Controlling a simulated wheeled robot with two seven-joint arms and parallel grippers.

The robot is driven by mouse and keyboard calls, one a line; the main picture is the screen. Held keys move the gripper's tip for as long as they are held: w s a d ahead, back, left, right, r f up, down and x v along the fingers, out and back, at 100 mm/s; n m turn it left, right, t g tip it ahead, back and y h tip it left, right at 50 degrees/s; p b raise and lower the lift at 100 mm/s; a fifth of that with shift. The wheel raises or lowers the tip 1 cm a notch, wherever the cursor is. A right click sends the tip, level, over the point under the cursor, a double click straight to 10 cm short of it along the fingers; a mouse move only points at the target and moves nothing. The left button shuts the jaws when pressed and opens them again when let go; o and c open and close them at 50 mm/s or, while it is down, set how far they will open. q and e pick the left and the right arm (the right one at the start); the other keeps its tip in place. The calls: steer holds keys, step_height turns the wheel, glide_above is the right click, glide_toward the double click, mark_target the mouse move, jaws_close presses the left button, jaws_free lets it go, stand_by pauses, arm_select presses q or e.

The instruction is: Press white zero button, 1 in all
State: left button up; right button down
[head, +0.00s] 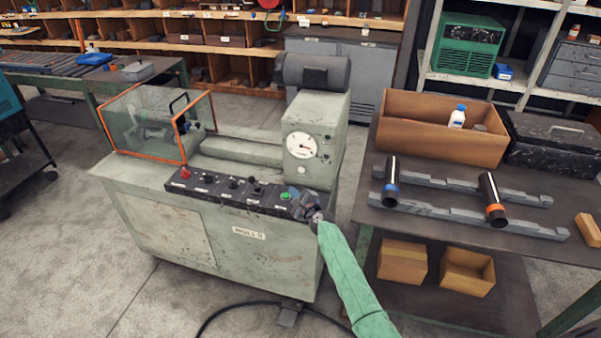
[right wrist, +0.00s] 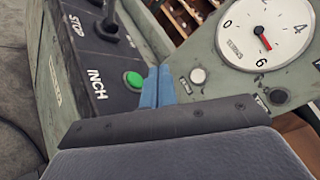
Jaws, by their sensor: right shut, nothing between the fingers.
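The white button (right wrist: 198,76) sits on the grey-green face of the machine, just below and left of the round dial gauge (right wrist: 265,32); its label is too small to read. My right gripper (head: 311,204) is at the right end of the black control panel. Its blue fingertips (right wrist: 158,86) are shut and empty, between the green INCH button (right wrist: 134,79) and the white button, apart from the white button in the picture. My left gripper is not in view.
The black control panel (head: 228,188) carries a red button (head: 186,173), levers and the green button (head: 285,196). A black knob (right wrist: 277,97) is below the gauge. A clear orange-edged guard (head: 140,125) is at left. A bench (head: 385,228) with pipes stands close on the right.

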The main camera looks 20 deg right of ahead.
steer(key=shift+d+m, duration=0.35)
steer(key=shift+m, duration=0.05)
steer(key=shift+a+r, duration=0.2)
steer(key=shift+a, duration=0.15)
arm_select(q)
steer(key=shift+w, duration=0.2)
arm_select(e)
steer(key=shift+d+f+m, duration=0.1)
steer(key=shift+d+m, duration=0.1)
steer(key=shift+m, duration=0.1)
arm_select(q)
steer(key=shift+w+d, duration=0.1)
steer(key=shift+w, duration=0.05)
arm_select(e)
steer(key=shift+w, duration=0.15)
